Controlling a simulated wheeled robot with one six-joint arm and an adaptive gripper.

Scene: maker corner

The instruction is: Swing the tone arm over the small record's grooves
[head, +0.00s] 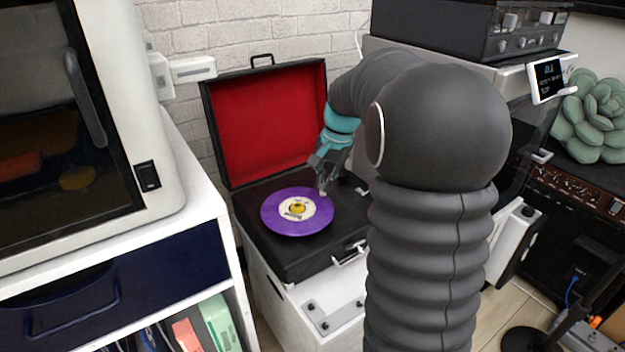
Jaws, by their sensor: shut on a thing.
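A black suitcase record player (271,261) stands open, its red-lined lid (268,122) leaning back against the brick wall. A small purple record (275,223) with a cream label and a yellow centre lies flat on it. My gripper (322,188) points down at the record's right edge. It is shut on a small light-coloured end, which seems to be the tone arm's head (323,193). The rest of the tone arm is mostly hidden behind my gripper and arm. I cannot tell whether the tip is over the grooves or touching them.
A white cabinet with a navy drawer (120,285) and a machine with a dark window (60,110) stand close on the left. My arm covers the right middle. Black equipment (470,30) and a green succulent (592,115) are at the right.

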